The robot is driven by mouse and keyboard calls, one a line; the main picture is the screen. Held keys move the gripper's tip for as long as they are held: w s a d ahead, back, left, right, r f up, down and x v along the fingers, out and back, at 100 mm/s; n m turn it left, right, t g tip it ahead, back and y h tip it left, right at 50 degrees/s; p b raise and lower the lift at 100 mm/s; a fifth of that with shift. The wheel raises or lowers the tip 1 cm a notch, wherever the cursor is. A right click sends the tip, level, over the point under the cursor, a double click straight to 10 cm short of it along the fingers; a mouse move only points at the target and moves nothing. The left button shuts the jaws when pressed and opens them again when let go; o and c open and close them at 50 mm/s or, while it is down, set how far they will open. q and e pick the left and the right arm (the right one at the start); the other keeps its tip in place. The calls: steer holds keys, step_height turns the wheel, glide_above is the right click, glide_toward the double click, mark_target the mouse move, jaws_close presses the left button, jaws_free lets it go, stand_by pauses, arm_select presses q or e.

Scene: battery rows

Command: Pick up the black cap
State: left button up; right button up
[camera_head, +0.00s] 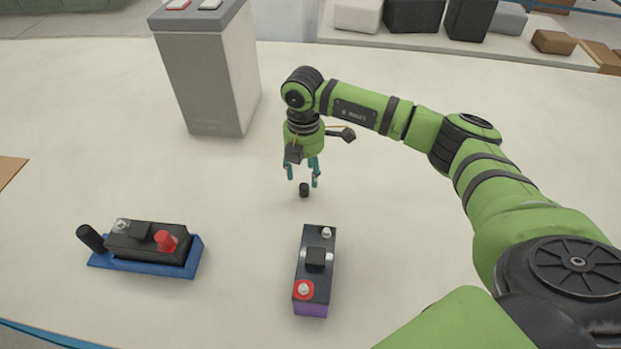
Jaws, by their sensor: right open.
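A small black cap (304,190) stands on the pale table surface, near the middle of the view. My right gripper (303,178) points down just above it. Its two teal fingers are open and apart, one to each side of the cap as seen from here, and nothing is held between them. I cannot tell how much height separates the fingertips from the cap. My left gripper is not in view.
A dark battery with a purple base (311,309) stands in front of the cap. Another battery (139,245), with a red cap (165,240), sits on a blue tray (195,262) at left. A tall grey pedestal (213,85) stands behind left. Boxes line the back.

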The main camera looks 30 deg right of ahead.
mark_target(304, 186)
steer(key=shift+s+a+f+p, duration=0.1)
steer(key=shift+a+f+p, duration=0.15)
steer(key=shift+f, duration=0.2)
steer(key=shift+s+a+f+p, duration=0.1)
steer(key=shift+f+p, duration=0.15)
steer(key=shift+f, duration=0.15)
step_height(304, 186, down, 4)
steer(key=shift+w+d+r+p, duration=0.1)
steer(key=shift+r+p, duration=0.05)
steer(key=shift+p, duration=0.2)
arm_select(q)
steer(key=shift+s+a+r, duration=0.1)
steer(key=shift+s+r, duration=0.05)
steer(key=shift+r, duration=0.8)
arm_select(e)
steer(key=c, duration=0.9)
steer(key=shift+o, duration=0.2)
